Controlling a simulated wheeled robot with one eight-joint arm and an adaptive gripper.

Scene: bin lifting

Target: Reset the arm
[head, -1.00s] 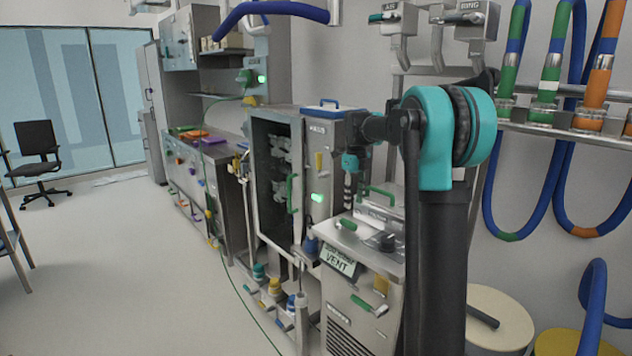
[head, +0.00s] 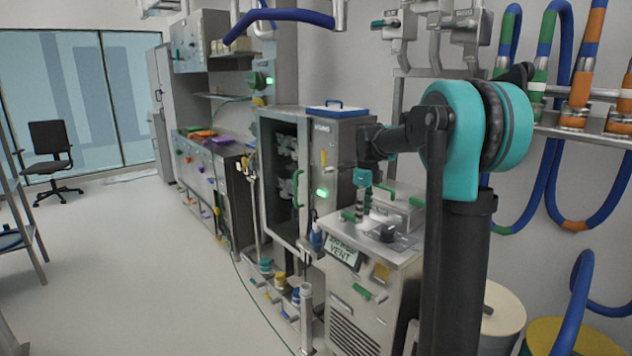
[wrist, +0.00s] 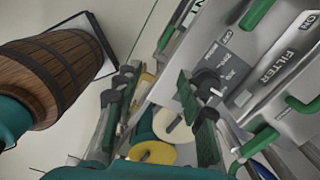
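My arm stands at the right of the head view, with its forearm reaching left and its end pointing down. My gripper (head: 362,208) hangs in front of the steel cabinet labelled VENT (head: 375,290); it is small there. In the wrist view my gripper (wrist: 160,105) has its two dark, green-padded fingers spread apart, with nothing held between them. A yellow-topped drum (wrist: 150,153) and a pale drum top (wrist: 183,132) show beyond the gap between the fingers.
A tall open steel cabinet (head: 318,170) stands behind the vent cabinet. Hoses (head: 612,190) hang on the right wall. A wooden barrel (wrist: 50,75) fills the wrist view's left; a FILTER panel (wrist: 280,70) is at right. The floor (head: 140,270) at left is clear, beyond which stands a chair (head: 50,155).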

